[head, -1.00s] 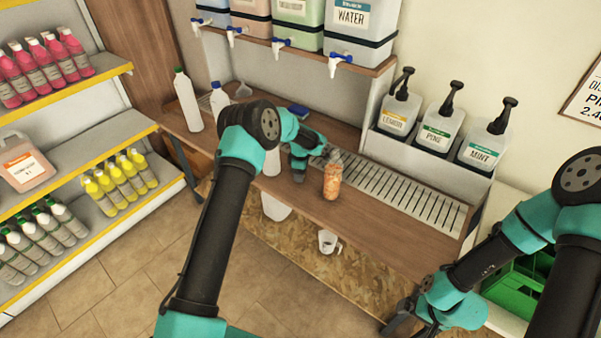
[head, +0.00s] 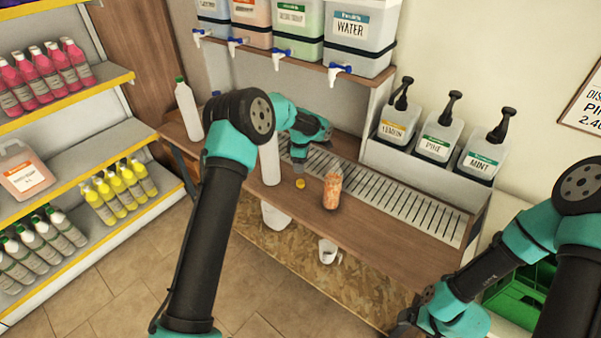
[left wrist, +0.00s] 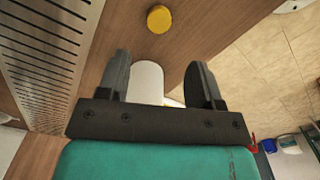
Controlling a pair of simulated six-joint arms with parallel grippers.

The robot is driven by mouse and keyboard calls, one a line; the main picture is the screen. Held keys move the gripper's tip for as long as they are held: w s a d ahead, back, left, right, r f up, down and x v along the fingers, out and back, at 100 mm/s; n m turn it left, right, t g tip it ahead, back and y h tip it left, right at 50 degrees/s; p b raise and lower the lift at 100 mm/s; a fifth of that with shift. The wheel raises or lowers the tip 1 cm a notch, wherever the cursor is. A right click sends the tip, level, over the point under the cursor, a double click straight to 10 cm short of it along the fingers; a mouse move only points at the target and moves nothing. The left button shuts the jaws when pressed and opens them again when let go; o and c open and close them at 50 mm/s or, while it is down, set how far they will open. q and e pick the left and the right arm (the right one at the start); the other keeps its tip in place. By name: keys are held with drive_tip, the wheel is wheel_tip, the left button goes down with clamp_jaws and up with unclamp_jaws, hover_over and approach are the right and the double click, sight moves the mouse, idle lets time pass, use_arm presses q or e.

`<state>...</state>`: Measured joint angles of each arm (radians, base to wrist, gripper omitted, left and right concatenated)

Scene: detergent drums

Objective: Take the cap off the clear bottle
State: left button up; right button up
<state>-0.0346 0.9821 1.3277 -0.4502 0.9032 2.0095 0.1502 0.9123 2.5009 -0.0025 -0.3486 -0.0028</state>
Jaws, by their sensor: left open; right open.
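A yellow cap (head: 300,183) lies on the wooden counter; it also shows in the left wrist view (left wrist: 159,18). A pale white bottle (head: 270,162) stands just left of it, its top hidden behind my left arm. A see-through bottle with orange speckled contents (head: 333,190) stands right of the cap. My left gripper (head: 298,160) is open and empty above the counter, behind the cap. In the left wrist view a white rounded shape (left wrist: 147,80), seemingly the white bottle, shows beyond the fingers. My right gripper (head: 402,322) is low at the front right, open.
A slatted drain grate (head: 400,200) runs along the counter. A green-capped bottle (head: 188,110) stands at the left end. A white mug (head: 328,252) hangs at the counter's front.

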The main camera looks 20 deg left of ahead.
use_arm(q)
wheel_tip(320, 180, up, 2)
drive_tip(key=shift+r, duration=0.1)
idle(0.7)
